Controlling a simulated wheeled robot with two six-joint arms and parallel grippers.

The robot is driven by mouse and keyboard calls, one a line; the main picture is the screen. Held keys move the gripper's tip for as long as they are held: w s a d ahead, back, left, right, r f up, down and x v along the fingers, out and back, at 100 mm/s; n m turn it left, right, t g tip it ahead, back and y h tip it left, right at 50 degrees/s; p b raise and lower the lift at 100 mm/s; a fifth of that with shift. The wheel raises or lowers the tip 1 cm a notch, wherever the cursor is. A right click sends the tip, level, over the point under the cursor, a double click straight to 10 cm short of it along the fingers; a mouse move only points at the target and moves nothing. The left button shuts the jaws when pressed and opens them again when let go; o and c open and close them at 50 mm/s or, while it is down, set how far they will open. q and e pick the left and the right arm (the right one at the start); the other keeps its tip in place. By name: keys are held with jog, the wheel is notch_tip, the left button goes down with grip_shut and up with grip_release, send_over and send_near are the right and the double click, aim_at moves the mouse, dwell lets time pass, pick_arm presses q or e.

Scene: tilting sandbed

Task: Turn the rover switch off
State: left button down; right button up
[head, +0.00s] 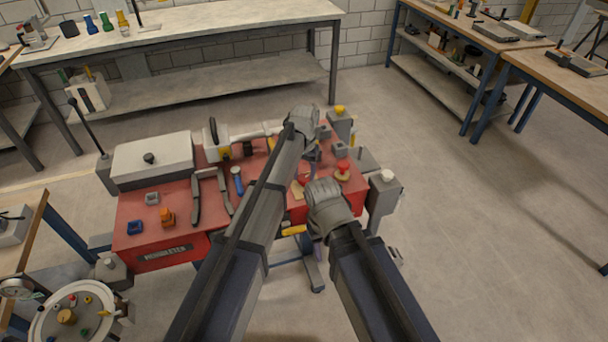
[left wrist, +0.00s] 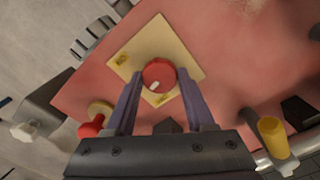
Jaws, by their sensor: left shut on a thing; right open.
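The rover switch looks like a round red knob (left wrist: 159,76) with a white mark toward its lower left edge. It sits on a pale yellow square plate (left wrist: 155,42) on the red bench top. My left gripper (left wrist: 159,74) has one finger on each side of the knob and is shut on it. In the head view the plate (head: 297,189) is partly hidden by my arms. My right gripper (head: 316,248) hangs lower, near the bench's front edge, open and empty; its fingers are mostly hidden.
A red button (head: 343,167) on a yellowish base stands right of the plate, and a yellow-topped post (head: 339,110) behind it. Tools, a blue-handled one (head: 237,180) among them, lie to the left on the red bench (head: 135,205). The floor at right is clear.

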aim_at(304, 177)
pick_arm(q)
jog(key=n, duration=0.6)
jog(key=shift+n, duration=0.3)
dwell(0.4)
jog(key=shift+c, duration=1.3)
grip_release()
jog(key=shift+r, duration=0.15)
notch_tip(304, 177, up, 8)
jog(key=p, duration=0.8)
jog(key=shift+f, duration=0.2)
